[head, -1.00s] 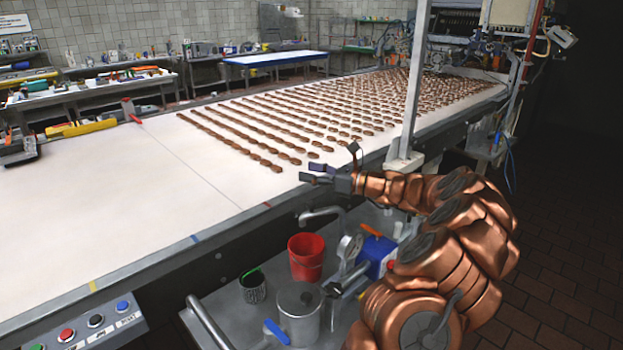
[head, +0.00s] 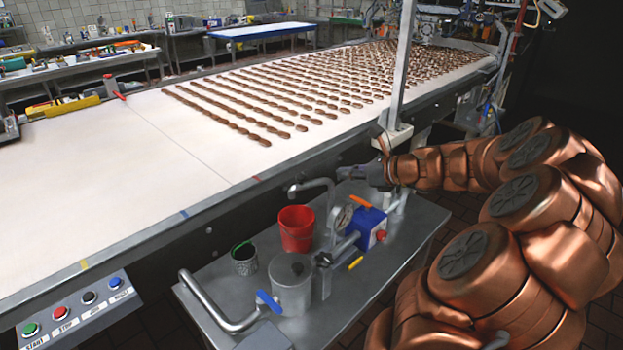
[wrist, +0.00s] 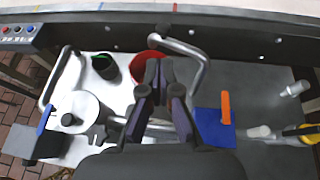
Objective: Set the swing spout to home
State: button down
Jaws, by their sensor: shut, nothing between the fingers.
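The swing spout is a bent grey metal pipe (head: 314,184) above the cart, its free end toward the belt. It also shows in the wrist view (wrist: 196,50), curving around the right of my fingers with its dark tip at the top. My gripper (head: 352,172) is right of the spout's bend in the head view, near the belt's side. In the wrist view my gripper (wrist: 163,75) has its fingers together and empty, over the red bucket (wrist: 142,66). I cannot tell whether the fingers touch the spout.
The conveyor belt (head: 130,165) with rows of brown sweets runs behind. A grey post (head: 402,70) stands behind my gripper.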

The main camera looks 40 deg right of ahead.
aim_at(305, 178)
jog(key=shift+s+d+f+h, duration=0.15)
jog(key=shift+s+f+h, duration=0.3)
jog(key=shift+s, duration=0.35)
jog(key=p+x, duration=0.1)
jog(key=x, duration=0.3)
jog(key=p+x, duration=0.1)
jog(key=x, duration=0.4)
jog(key=p+x, duration=0.1)
jog(key=x, duration=0.3)
jog(key=shift+w+a+r+p, duration=0.2)
jog(key=shift+w+p, duration=0.15)
jog(key=shift+w, duration=0.05)
jog(key=shift+w+a+m, duration=0.15)
jog(key=shift+w+m, duration=0.1)
jog(key=shift+m, duration=0.05)
jog(key=shift+s+h, duration=0.1)
jog(key=shift+h, duration=0.15)
